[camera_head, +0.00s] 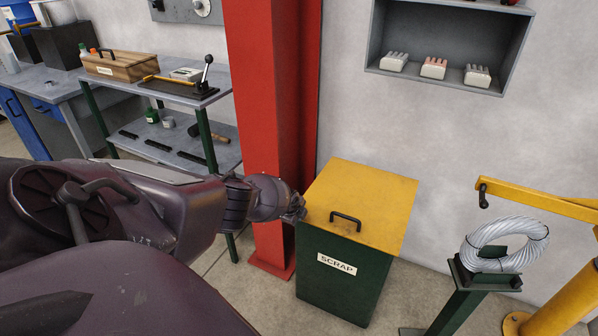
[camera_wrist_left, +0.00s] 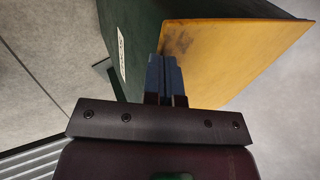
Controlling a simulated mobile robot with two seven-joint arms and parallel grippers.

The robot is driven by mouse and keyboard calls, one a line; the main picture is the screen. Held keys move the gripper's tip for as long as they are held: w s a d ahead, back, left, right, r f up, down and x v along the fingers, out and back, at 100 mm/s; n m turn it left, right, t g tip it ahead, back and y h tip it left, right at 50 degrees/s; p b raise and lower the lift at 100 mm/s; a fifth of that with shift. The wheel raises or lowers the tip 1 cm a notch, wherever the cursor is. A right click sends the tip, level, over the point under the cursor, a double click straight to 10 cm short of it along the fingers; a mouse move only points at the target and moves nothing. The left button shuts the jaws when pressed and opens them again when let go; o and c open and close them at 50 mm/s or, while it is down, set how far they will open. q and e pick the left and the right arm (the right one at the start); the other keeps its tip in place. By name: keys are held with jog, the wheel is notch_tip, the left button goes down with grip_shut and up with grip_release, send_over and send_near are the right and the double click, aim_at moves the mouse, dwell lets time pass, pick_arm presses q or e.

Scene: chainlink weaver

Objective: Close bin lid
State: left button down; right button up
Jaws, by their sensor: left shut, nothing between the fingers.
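The scrap bin has a dark green body (camera_head: 345,289) with a white SCRAP label on its front. Its yellow lid (camera_head: 377,200) lies over the top and looks down on the body; I cannot tell whether a small gap remains. A black handle (camera_head: 345,218) sits near the lid's front edge. My left gripper (camera_head: 301,209) is shut and empty at the lid's left front corner. In the left wrist view the fingertips (camera_wrist_left: 165,58) overlap the lid (camera_wrist_left: 232,58) beside the green body (camera_wrist_left: 140,30); contact is unclear. My right gripper is not in view.
A red column (camera_head: 262,110) stands just behind and left of the bin. A green stand with a coiled cable (camera_head: 505,240) and a yellow post (camera_head: 565,300) are to the right. A shelved workbench (camera_head: 165,90) is at the left.

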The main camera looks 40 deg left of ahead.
pick_arm(q)
jog(key=shift+s+d+f, duration=0.1)
jog(key=shift+s+f, duration=0.1)
jog(key=shift+f, duration=0.35)
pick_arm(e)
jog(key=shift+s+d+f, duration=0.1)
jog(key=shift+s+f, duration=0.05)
